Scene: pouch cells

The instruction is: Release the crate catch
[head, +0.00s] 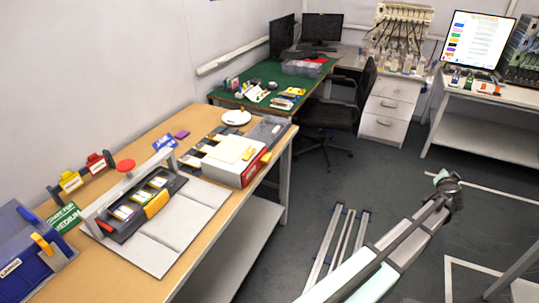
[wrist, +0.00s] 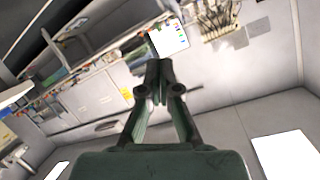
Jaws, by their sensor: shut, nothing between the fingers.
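A blue crate (head: 20,272) stands at the near left end of the wooden bench in the head view. It has a white label on its front and is cut off by the picture's left edge. An orange catch (head: 42,244) sits at its upper right edge; I cannot tell its exact position. My gripper (wrist: 159,83) shows in the wrist view with its dark green fingers together and nothing between them. It is in the air, away from the crate, which I cannot make out in the wrist view.
The wooden bench (head: 188,122) also bears a press-like frame with a red knob (head: 125,166), a cell tray (head: 143,208), yellow and red tagged blocks and a white-topped box (head: 232,158). An office chair (head: 340,112) stands behind. My arm extends over open floor to the right.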

